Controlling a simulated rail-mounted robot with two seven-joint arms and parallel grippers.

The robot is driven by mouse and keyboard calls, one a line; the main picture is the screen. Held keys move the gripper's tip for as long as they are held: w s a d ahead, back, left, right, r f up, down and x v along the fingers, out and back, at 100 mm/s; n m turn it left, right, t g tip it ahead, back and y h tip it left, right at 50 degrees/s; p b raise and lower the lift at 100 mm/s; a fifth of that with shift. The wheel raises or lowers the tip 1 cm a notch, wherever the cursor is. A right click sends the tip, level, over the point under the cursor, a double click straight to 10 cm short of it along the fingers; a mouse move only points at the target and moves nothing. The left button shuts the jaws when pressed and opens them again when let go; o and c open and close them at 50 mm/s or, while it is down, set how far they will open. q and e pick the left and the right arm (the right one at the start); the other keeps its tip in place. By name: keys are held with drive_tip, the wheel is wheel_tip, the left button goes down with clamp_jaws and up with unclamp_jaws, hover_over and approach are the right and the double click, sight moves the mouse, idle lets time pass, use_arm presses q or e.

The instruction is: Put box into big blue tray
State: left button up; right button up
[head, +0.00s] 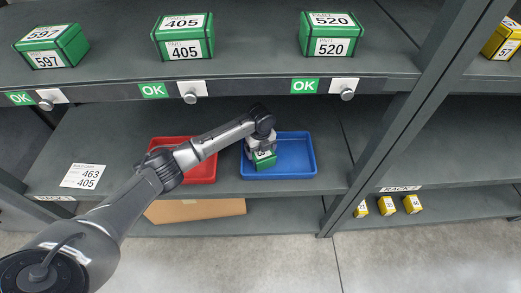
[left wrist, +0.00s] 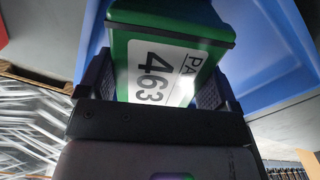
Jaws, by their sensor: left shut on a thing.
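The big blue tray (head: 300,158) stands on the middle shelf, right of the red tray. My left gripper (head: 261,150) reaches over the left part of the blue tray and is shut on a green box (head: 264,160). In the left wrist view the green box (left wrist: 165,60) shows a white label reading 463, held between the two dark fingers (left wrist: 158,88). The blue tray (left wrist: 270,50) shows behind the box there. I cannot tell whether the box touches the tray floor. My right gripper is not in view.
A red tray (head: 205,170) stands left of the blue tray. Green boxes 597 (head: 50,45), 405 (head: 183,38) and 520 (head: 331,35) sit on the shelf above. A shelf upright (head: 385,150) stands to the right. A cardboard piece (head: 195,210) is below. Shelf right of the tray is clear.

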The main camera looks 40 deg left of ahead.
use_arm(q)
drive_tip(key=o, duration=1)
drive_tip(key=shift+f, duration=0.1)
drive_tip(key=shift+o, duration=0.2)
wheel_tip(320, 180, up, 12)
drive_tip(key=p, duration=0.4)
drive_tip(key=shift+p, duration=0.3)
